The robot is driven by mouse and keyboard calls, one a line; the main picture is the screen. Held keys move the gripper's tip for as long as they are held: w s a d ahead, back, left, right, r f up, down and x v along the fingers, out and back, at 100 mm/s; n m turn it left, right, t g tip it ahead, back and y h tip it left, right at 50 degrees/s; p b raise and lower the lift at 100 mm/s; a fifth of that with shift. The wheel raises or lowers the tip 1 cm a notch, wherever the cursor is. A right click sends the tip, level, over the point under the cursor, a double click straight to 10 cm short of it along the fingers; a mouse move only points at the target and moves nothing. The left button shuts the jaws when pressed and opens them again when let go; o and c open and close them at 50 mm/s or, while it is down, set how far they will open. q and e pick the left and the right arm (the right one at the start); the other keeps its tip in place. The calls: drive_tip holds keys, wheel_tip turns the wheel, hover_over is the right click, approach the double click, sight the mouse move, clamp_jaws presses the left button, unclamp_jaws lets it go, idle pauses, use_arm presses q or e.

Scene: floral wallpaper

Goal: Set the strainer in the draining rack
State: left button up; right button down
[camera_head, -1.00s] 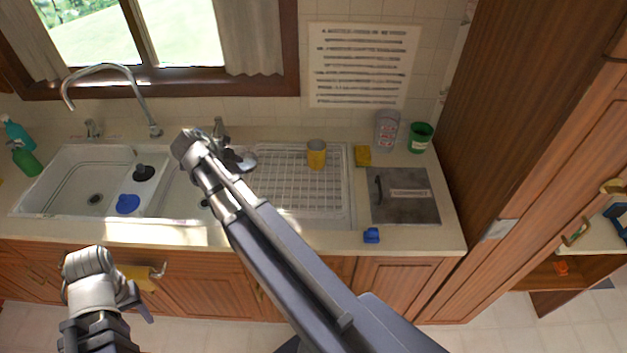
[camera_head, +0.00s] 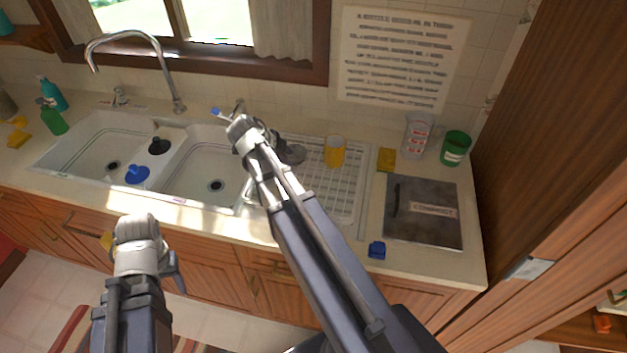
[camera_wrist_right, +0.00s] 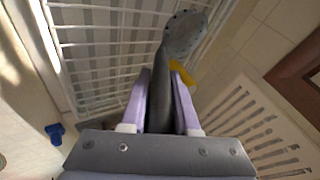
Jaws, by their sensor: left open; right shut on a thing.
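The grey strainer (camera_wrist_right: 184,38) shows in the right wrist view with its perforated round head pointing away. My right gripper (camera_wrist_right: 160,78) is shut on its dark handle. In the head view the strainer (camera_head: 291,153) is partly hidden behind my right arm, over the left part of the draining rack. The draining rack (camera_head: 328,180) is a white wire grid right of the sink; it also shows in the right wrist view (camera_wrist_right: 95,50). The strainer's head appears above the grid; I cannot tell whether it touches. My left gripper (camera_head: 150,245) is open, in front of the counter, its fingers mostly hidden.
A yellow cup (camera_head: 335,151) stands at the rack's back. A yellow sponge (camera_head: 386,160), glass (camera_head: 416,138), green can (camera_head: 455,148), grey board (camera_head: 423,212) and blue item (camera_head: 376,250) lie to the right. The double sink (camera_head: 205,165) and tap (camera_head: 172,75) are left.

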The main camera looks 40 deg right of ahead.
drive_tip(key=shift+d+f, duration=0.1)
drive_tip(key=shift+f, duration=0.35)
drive_tip(key=s+d+r+p+v, duration=0.1)
drive_tip(key=p+v, duration=0.7)
drive_tip(key=v, duration=0.2)
wheel_tip(320, 180, down, 7)
drive_tip(key=b, duration=0.6)
drive_tip(key=shift+d, duration=0.2)
drive_tip(key=shift+f+b, duration=0.2)
drive_tip(key=shift+b, duration=0.15)
wheel_tip(320, 180, down, 4)
drive_tip(key=b, duration=0.3)
drive_tip(key=shift+r, duration=0.25)
drive_tip(key=shift+f+b, duration=0.15)
drive_tip(key=shift+b, duration=0.25)
drive_tip(key=c, duration=0.7)
unclamp_jaws()
drive_tip(key=shift+o, duration=0.2)
